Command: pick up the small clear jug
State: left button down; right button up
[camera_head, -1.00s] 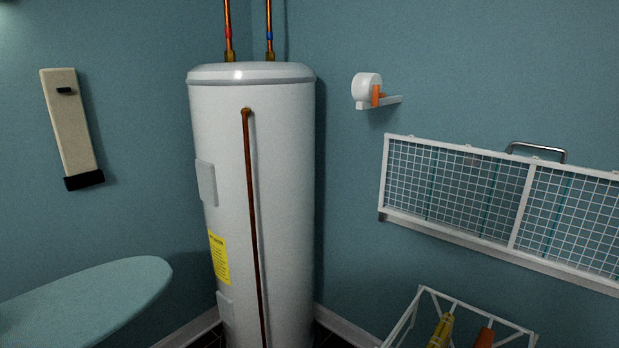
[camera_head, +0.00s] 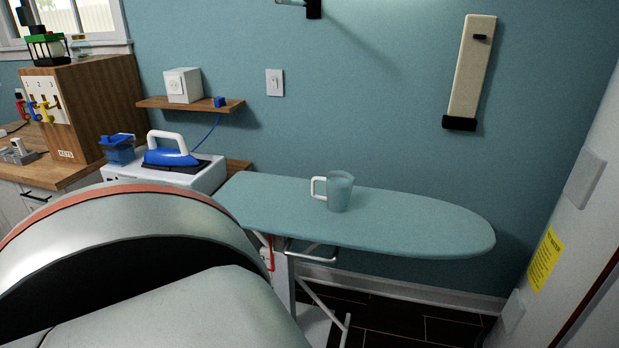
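A small clear jug (camera_head: 340,191) stands upright on the teal ironing board (camera_head: 430,222), near the middle of its length. Its white handle points left. The jug looks bluish because the board and wall show through it. Neither of my grippers shows in the head view, so nothing is seen touching the jug.
A blue iron (camera_head: 170,156) rests on a white stand at the board's left end. A large rounded pale form (camera_head: 170,270) fills the lower left. A wooden shelf (camera_head: 190,104) hangs above. The water heater (camera_head: 575,230) stands at the right. The board around the jug is clear.

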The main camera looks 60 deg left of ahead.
aim_at(339, 184)
jog(key=u, duration=1.7)
jog(key=i+j+z, duration=0.25)
jog(key=i, duration=0.3)
jog(key=i+j+z, duration=0.2)
jog(key=i+j, duration=0.3)
